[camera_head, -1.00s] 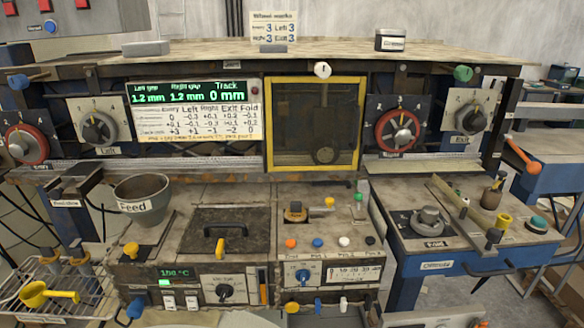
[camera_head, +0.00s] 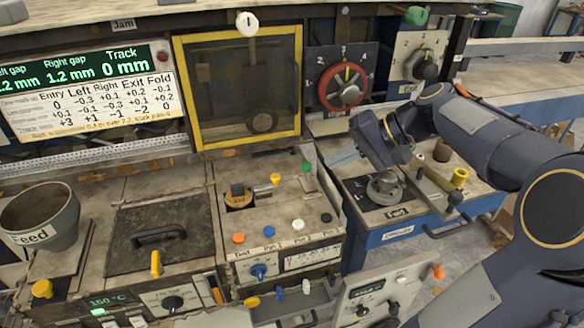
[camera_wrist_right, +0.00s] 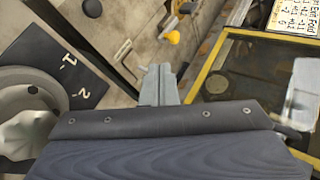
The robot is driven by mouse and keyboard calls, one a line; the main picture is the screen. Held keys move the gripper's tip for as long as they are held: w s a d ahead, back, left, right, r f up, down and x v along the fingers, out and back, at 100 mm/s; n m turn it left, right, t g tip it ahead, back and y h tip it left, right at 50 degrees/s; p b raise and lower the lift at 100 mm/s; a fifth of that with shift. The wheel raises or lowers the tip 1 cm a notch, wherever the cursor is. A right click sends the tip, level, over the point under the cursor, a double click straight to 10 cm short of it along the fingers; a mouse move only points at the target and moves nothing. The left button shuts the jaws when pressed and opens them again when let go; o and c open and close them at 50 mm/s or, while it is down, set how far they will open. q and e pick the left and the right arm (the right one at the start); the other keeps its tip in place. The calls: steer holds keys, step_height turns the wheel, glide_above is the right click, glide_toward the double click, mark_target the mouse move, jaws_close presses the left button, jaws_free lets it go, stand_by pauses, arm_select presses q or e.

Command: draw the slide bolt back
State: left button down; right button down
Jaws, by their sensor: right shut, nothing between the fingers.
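I cannot tell for certain which fitting is the slide bolt. A yellow knob (camera_head: 275,180) on a short rod stands beside a brass-coloured block (camera_head: 238,195) on the control box; it looks like one candidate. An orange-yellow knob (camera_wrist_right: 173,37) shows beyond the fingers in the right wrist view. My right gripper (camera_head: 343,155) is shut and empty, its fingers pointing left, above and right of the control box. The closed fingertips (camera_wrist_right: 158,72) show in the right wrist view, apart from the knob. My left gripper is not in view.
A yellow-framed window (camera_head: 240,85) stands behind the control box, with a white knob (camera_head: 247,22) above it. A red dial (camera_head: 342,87) is close behind my right gripper. A blue table (camera_head: 400,232) lies below my arm. A grey feed bowl (camera_head: 40,215) stands at left.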

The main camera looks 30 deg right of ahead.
steer(key=x, duration=0.6)
steer(key=shift+w+p, duration=0.15)
steer(key=shift+p, duration=0.2)
steer(key=w+a, duration=0.1)
steer(key=w+a+f+p, duration=0.1)
steer(key=a, duration=0.1)
steer(key=shift+w+a+f, duration=0.15)
steer(key=shift+w+a, duration=0.05)
steer(key=shift+w, duration=0.2)
